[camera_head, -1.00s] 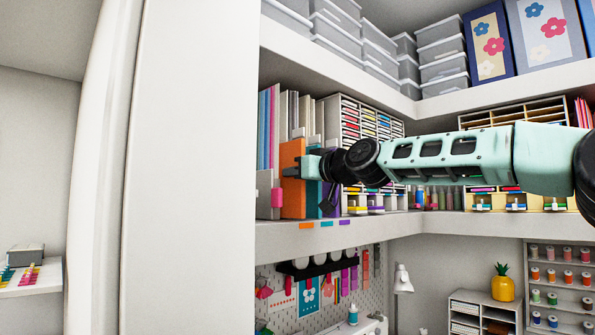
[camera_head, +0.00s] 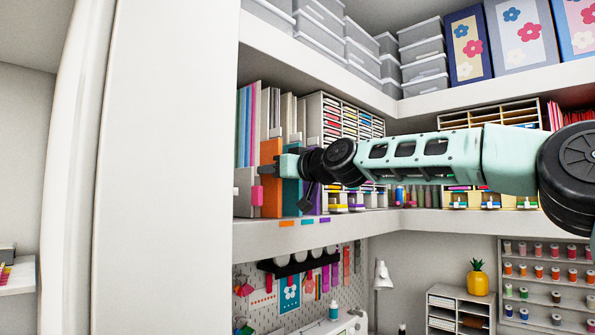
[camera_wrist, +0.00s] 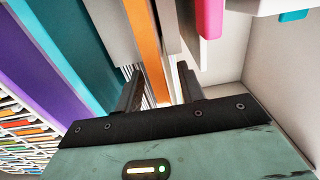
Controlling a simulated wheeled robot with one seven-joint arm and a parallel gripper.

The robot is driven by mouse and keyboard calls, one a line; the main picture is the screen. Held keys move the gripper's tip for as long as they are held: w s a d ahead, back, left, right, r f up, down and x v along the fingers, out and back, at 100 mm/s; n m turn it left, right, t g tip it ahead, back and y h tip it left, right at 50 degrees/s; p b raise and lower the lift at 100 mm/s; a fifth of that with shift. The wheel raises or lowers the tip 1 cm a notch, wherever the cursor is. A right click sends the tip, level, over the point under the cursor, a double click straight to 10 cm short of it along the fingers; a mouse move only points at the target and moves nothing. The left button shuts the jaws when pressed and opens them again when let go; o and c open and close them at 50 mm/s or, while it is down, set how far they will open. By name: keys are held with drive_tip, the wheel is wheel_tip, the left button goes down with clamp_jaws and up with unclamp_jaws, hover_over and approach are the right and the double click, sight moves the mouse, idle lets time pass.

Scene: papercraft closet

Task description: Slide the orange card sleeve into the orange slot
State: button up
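The orange card sleeve (camera_head: 270,200) stands upright on the middle shelf, between a grey divider with a pink tab (camera_head: 257,195) and the teal sleeve (camera_head: 291,195). An orange label (camera_head: 287,223) is on the shelf's front edge, slightly right of the sleeve's base. My gripper (camera_head: 268,171) is at the sleeve's front edge. In the wrist view, my gripper's fingers (camera_wrist: 160,90) are apart, with the orange sleeve (camera_wrist: 147,40) between them and gaps on both sides. The slot's inside and how deep the sleeve sits are hidden.
A purple sleeve (camera_head: 312,198) stands right of the teal one, also seen in the wrist view (camera_wrist: 40,80). Paper racks (camera_head: 350,120) stand behind my arm. The upper shelf (camera_head: 330,65) runs above, and a white panel (camera_head: 165,170) rises at the left.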

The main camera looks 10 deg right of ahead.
drive_tip(key=b+v, duration=1.4)
drive_tip(key=v, duration=0.3)
drive_tip(key=shift+a, duration=0.1)
